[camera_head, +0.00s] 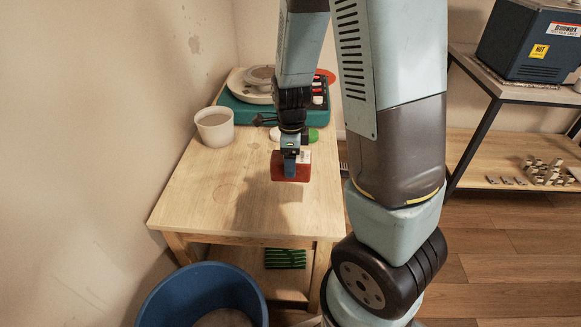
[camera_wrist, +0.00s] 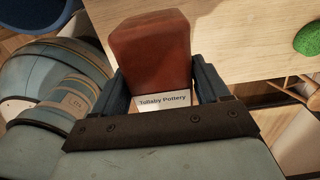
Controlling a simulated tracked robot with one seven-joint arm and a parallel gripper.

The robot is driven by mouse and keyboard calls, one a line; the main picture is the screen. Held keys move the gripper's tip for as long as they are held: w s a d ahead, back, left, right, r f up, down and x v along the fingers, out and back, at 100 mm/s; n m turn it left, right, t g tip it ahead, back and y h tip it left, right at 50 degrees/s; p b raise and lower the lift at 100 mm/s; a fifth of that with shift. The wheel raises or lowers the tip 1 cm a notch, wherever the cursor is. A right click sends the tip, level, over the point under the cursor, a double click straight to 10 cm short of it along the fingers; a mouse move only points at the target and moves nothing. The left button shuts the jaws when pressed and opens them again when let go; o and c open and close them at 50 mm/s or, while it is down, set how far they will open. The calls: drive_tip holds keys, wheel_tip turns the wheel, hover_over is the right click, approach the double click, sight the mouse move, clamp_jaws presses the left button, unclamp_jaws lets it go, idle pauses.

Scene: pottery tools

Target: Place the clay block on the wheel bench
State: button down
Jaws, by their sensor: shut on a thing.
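A shadow lies on the bench below the block; the block appears held above the surface.
A white cup (camera_head: 215,128) stands at the bench's left back. A green object (camera_head: 312,135) lies behind my gripper. A blue bin (camera_head: 160,305) stands in front. A rack with a dark blue kiln (camera_head: 530,42) is at right. The bench's front and left are clear.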

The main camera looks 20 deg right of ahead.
drive_tip(key=w+d+f, duration=0.1)
drive_tip(key=w+f, duration=0.1)
drive_tip(key=w+d+f, duration=0.1)
drive_tip(key=w+f, duration=0.1)
drive_tip(key=w, duration=0.1)
drive_tip(key=w+d+f, duration=0.1)
drive_tip(key=w+f, duration=0.2)
drive_tip(key=shift+w+d+f, duration=0.1)
drive_tip(key=shift+w+f, duration=0.15)
drive_tip(key=shift+f, duration=1.6)
drive_tip(key=shift+f, duration=0.1)
unclamp_jaws()
